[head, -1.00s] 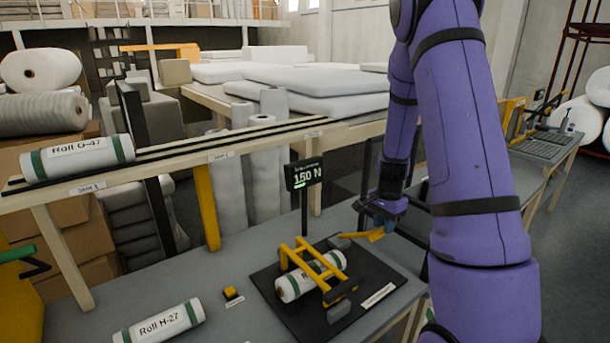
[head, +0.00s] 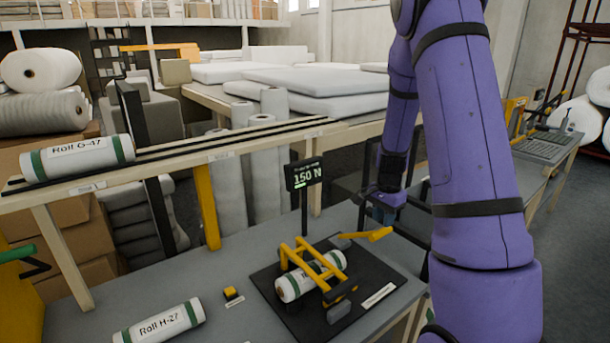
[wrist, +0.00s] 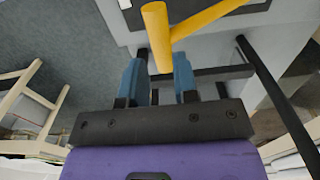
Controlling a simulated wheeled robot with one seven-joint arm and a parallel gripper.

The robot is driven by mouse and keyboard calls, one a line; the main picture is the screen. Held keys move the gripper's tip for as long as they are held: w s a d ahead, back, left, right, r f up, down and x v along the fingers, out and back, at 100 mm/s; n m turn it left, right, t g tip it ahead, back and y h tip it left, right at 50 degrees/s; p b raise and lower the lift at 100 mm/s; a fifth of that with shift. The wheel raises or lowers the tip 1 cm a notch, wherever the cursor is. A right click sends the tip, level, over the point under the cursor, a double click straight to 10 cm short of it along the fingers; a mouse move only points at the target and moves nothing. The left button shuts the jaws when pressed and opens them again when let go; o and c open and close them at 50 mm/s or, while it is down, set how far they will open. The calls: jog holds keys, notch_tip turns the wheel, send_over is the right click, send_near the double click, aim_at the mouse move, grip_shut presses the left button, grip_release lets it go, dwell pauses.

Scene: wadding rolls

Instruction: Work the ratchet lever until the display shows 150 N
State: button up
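The yellow ratchet lever (head: 368,236) sticks out to the right from the dark base plate. A yellow frame (head: 306,262) lies across a white roll with green bands (head: 290,289). My gripper (head: 383,213) is just above and behind the lever's outer end. In the wrist view its blue fingers (wrist: 159,72) are apart, with a gap on either side of the lever's yellow end (wrist: 157,35). Nothing is held.
Roll H-27 (head: 160,323) lies at the front left of the grey table, near a small yellow and black block (head: 232,293). Roll G-47 (head: 78,156) rests on the raised rail at left. A dark upright post stands close to my gripper.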

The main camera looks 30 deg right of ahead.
jog(key=shift+r, duration=3)
jog(key=s+a+r+n+t, duration=0.1)
jog(key=s+a+r+n, duration=0.25)
jog(key=a+r, duration=0.35)
jog(key=s+a+r+n+t, duration=0.2)
jog(key=s+a+r+n, duration=0.15)
jog(key=a+r, duration=0.4)
jog(key=s+a+r+n+t, duration=0.1)
jog(key=s+a+r+n, duration=0.2)
jog(key=s, duration=0.4)
jog(key=s+a+r+n+t, duration=0.1)
jog(key=s+a+r+n, duration=0.2)
jog(key=s+a+n, duration=0.3)
jog(key=shift+s+a+r, duration=0.4)
jog(key=shift+s+a, duration=0.1)
jog(key=shift+s, duration=0.4)
